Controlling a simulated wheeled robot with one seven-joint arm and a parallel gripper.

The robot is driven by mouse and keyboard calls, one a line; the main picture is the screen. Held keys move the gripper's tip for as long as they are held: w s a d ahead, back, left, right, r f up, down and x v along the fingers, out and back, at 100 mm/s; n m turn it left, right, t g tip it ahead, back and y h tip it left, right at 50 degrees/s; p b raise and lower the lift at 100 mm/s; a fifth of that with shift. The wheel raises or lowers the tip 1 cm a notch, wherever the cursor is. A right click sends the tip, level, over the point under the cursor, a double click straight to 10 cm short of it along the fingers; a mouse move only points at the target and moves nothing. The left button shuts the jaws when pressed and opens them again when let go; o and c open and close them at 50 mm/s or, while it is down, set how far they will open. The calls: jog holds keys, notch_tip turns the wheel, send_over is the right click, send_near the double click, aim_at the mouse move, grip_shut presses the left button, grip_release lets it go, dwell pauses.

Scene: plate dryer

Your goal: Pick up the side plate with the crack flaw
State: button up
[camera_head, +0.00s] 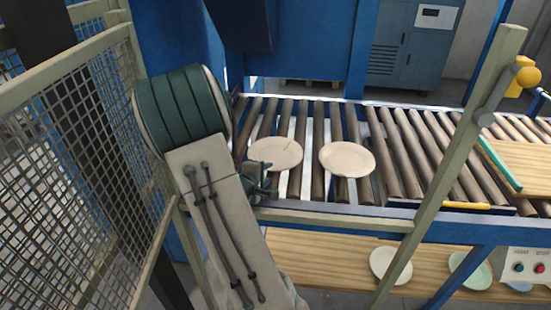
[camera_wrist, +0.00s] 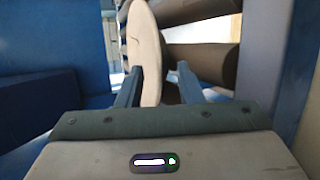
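Two cream side plates lie on the roller conveyor. The left plate (camera_head: 272,155) shows a dark crack-like line near its right upper rim. The right plate (camera_head: 347,159) shows no clear flaw at this size. My gripper (camera_head: 264,183) is at the front rim of the left plate, low over the conveyor's near edge. In the wrist view, a plate (camera_wrist: 148,45) reaches between the two fingers of my gripper (camera_wrist: 158,82). The left finger is close to or against the plate; a gap shows between the plate and the right finger. The gripper is open.
The conveyor's blue and beige front rail (camera_head: 335,216) runs just below my gripper. A slanted beige post (camera_head: 452,165) stands to the right, and a mesh fence (camera_head: 70,160) to the left. More plates (camera_head: 390,265) lie on a wooden shelf below. A wooden board (camera_head: 520,162) sits at right.

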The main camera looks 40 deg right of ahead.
jog(key=shift+x, duration=1.4)
jog(key=shift+r, duration=0.1)
grip_shut()
